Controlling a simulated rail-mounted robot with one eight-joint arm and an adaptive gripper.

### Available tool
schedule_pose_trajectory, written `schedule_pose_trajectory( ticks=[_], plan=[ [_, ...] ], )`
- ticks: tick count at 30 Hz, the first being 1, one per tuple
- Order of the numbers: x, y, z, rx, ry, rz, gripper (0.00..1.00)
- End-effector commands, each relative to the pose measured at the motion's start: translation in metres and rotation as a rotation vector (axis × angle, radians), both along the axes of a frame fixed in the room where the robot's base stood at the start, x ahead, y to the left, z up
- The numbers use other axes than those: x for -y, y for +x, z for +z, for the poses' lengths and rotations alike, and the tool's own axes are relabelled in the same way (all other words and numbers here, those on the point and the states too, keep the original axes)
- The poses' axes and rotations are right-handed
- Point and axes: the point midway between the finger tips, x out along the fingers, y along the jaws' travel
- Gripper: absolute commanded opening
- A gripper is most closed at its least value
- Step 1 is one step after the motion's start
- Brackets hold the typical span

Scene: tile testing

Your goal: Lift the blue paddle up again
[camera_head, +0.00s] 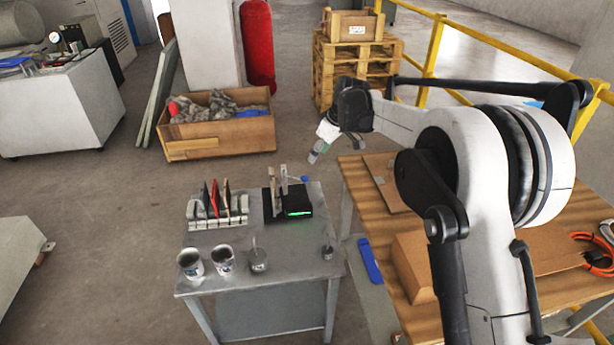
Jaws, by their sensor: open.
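A flat, elongated blue piece (370,262) lies low in the gap between the grey table and the wooden workbench. A small blue tip (305,179) shows at the right of the black device with a green light (298,207) on the grey table. I cannot tell which of these is the blue paddle. My gripper (316,153) is open and empty, pointing down and left. It hangs in the air beyond the far right part of the grey table, apart from both blue pieces.
The grey table (290,265) holds a rack (218,222) with red and dark upright pieces, and several metal cups along its front. The wooden workbench (358,185) with cardboard stands right. A wooden crate (225,144) and pallets (352,75) stand behind.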

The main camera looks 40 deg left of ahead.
Motion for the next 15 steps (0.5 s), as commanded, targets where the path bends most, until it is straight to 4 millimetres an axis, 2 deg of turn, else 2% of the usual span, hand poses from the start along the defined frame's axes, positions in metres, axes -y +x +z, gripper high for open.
schedule_pose_trajectory(
  ticks=[15],
  plan=[
    [-0.035, -0.001, -0.087, 0.000, 0.000, -0.001, 0.41]
  ],
)
